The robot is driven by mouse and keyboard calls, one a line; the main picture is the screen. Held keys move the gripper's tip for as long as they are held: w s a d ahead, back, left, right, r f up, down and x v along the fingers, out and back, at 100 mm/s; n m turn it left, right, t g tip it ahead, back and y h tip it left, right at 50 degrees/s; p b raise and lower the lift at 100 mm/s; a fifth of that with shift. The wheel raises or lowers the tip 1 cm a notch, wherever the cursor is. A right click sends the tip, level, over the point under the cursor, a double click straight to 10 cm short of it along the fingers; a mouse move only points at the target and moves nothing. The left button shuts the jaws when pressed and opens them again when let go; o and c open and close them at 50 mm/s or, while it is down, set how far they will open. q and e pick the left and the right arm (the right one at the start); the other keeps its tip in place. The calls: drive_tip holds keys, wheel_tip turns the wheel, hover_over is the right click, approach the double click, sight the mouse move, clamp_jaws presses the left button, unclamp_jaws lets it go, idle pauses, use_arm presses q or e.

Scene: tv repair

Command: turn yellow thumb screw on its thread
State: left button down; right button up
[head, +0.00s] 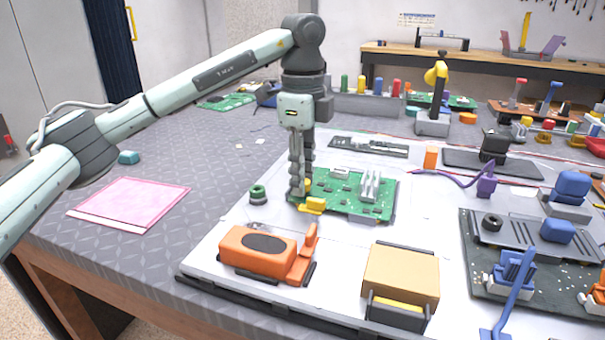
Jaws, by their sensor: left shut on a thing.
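My left gripper (300,192) points straight down at the left edge of the green circuit board (352,206). Its fingers are shut on the yellow thumb screw (308,186), of which only a little yellow shows beside the fingertips. The thread under it is hidden by the fingers. A yellow block (314,206) sits at the board's front left corner, just in front of the fingertips. The board carries white heat-sink-like parts (371,186) and lies flat on the white work surface. My right gripper is not in view.
A green and black knob (258,195) stands left of the fingers. An orange device (262,252) and a tan box (401,273) lie in front. A purple cable clip (486,180) and a grey panel with blue parts (480,265) are at right. A pink pad (130,204) lies on free table at left.

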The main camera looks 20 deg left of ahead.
use_arm(q)
drive_tip(key=shift+s+f, duration=0.1)
drive_tip(key=shift+f, duration=0.25)
drive_tip(key=c, duration=1.3)
unclamp_jaws()
drive_tip(key=shift+o, duration=0.2)
drive_tip(key=shift+r, duration=0.15)
wheel_tip(320, 180, up, 12)
